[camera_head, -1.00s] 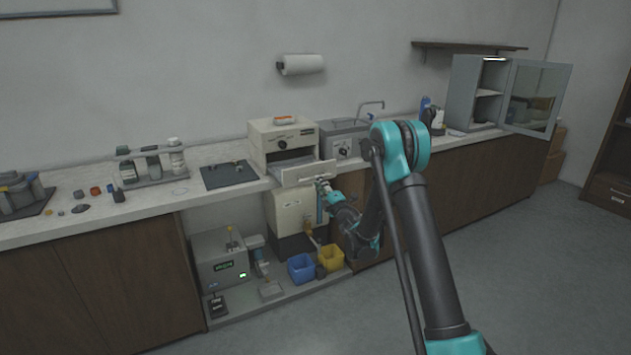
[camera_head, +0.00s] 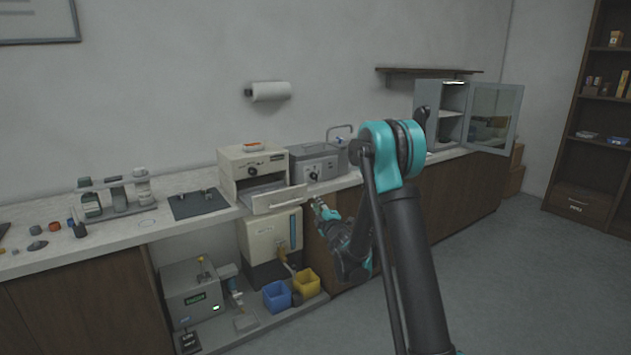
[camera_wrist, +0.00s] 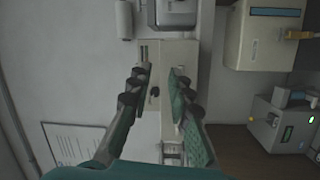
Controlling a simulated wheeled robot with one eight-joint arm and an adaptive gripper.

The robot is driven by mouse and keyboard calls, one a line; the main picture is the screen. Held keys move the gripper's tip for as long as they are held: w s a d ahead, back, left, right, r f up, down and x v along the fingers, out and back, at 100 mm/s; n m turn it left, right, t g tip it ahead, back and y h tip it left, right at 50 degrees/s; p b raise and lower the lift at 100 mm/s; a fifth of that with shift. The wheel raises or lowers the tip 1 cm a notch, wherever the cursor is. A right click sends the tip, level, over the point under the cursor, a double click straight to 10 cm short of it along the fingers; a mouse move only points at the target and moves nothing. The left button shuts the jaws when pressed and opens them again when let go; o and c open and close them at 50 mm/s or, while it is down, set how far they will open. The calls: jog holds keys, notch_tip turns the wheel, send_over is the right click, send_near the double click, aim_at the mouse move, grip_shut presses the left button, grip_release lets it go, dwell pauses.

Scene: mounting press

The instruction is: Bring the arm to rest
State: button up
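My gripper (camera_head: 322,210) is in front of the counter in the head view, just right of and below the open door of a beige oven-like unit (camera_head: 253,161). In the wrist view my gripper (camera_wrist: 160,80) has its two fingers spread apart with nothing held between them. The flap-like door (camera_head: 280,200) hangs open toward the room, and a small gap seems to lie between it and the gripper. My arm is bent, with its elbow high in the right half of the head view.
A grey appliance (camera_head: 314,163) stands beside the beige unit. A glass-doored cabinet (camera_head: 441,110) stands open at the right. Below the counter are a blue bin (camera_head: 276,296), a yellow bin (camera_head: 307,284) and a grey machine (camera_head: 193,292). The floor at right is clear.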

jog(key=s+d+m+g+h, duration=0.5)
jog(key=s+d+m+h, duration=0.3)
jog(key=s+d+m, duration=0.65)
jog(key=s+d+f+m+g, duration=0.1)
jog(key=s+d+f+g, duration=0.1)
jog(key=s, duration=0.8)
jog(key=s+d+f+m+g+y, duration=0.1)
jog(key=s+f+g, duration=0.3)
jog(key=s, duration=0.7)
jog(key=s+d+f+m+g, duration=0.2)
jog(key=s+f, duration=0.3)
jog(key=s, duration=0.5)
jog(key=shift+s+d+g+y, duration=0.3)
jog(key=shift+g+y, duration=0.1)
jog(key=shift+r+m, duration=0.1)
jog(key=shift+m, duration=0.15)
